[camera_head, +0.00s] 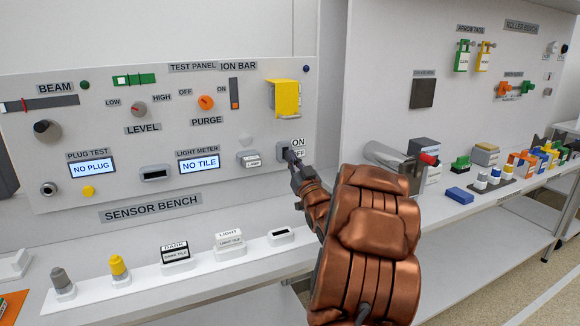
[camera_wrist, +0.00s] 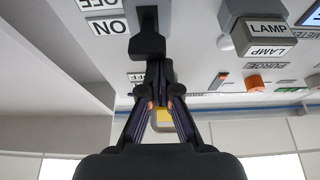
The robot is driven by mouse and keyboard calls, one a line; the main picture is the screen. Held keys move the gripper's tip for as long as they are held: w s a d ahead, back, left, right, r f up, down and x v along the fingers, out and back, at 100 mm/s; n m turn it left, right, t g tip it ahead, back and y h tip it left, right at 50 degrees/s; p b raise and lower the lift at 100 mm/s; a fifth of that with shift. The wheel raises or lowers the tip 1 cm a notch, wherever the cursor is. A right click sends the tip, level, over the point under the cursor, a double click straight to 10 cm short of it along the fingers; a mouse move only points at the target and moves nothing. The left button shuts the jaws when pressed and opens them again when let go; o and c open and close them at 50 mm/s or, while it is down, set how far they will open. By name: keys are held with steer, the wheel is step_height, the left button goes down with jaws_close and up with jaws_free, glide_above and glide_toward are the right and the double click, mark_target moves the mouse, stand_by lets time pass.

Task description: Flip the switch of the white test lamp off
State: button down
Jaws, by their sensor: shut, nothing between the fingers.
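The white test lamp (camera_head: 249,158), a small block labelled LAMP, is mounted on the upright panel. In the wrist view the dark switch lever (camera_wrist: 147,45) reaches down beside the inverted ON label. My gripper (camera_head: 293,160) is shut and empty in front of the switch. Its fingertips (camera_wrist: 157,72) are right at the lever's end; I cannot tell whether they touch. My gripper partly hides the switch in the head view.
A yellow bracket-like cover (camera_head: 284,98) sticks out above the switch. The orange PURGE knob (camera_head: 206,102) and LEVEL knob (camera_head: 139,109) are farther left. A shelf with tile holders (camera_head: 230,244) runs below. A grey cylinder (camera_head: 383,154) lies to the right, behind my arm.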

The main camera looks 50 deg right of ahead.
steer(key=shift+f+t+b, duration=0.3)
steer(key=shift+f+b, duration=0.15)
steer(key=shift+b, duration=0.15)
steer(key=shift+f, duration=0.1)
steer(key=v, duration=0.9)
steer(key=shift+s+a+r+b, duration=0.2)
steer(key=shift+s+r+b, duration=0.15)
steer(key=shift+b, duration=0.05)
stand_by(0.4)
